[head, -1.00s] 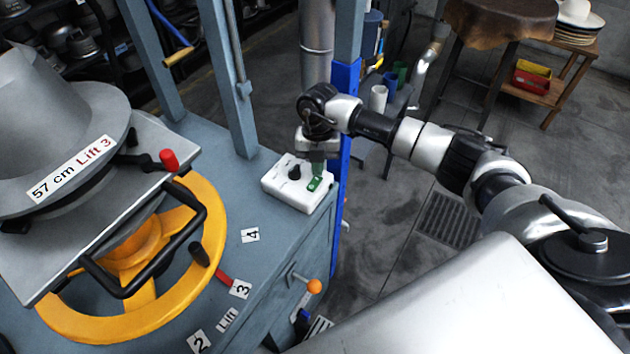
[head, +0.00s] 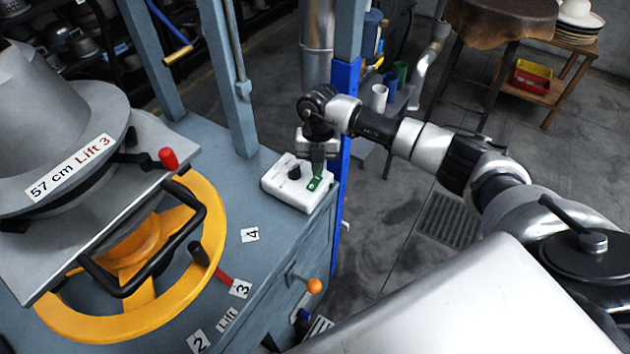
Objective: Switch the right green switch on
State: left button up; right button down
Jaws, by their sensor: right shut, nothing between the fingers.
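The white switch box (head: 287,192) sits on the blue-grey machine top near its right corner. It carries a black knob (head: 294,172) and, to the right of it, the green switch (head: 314,184). My right gripper (head: 318,168) points down at the green switch, its shut fingertips at or just above it. I cannot tell whether they touch. The fingers hide the back part of the switch, so whether it is on cannot be made out. My left gripper is not in view.
A blue post (head: 345,110) stands close behind and right of the box. The yellow handwheel (head: 205,215) and the grey press with a red-tipped lever (head: 168,158) are at left. An orange-knobbed lever (head: 314,286) sticks out of the machine's side.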

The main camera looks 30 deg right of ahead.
jog(key=shift+f+b, duration=0.65)
jog(key=shift+f, duration=0.4)
jog(key=shift+r, duration=0.15)
jog(key=shift+r+p, duration=2.75)
jog(key=shift+r, duration=0.7)
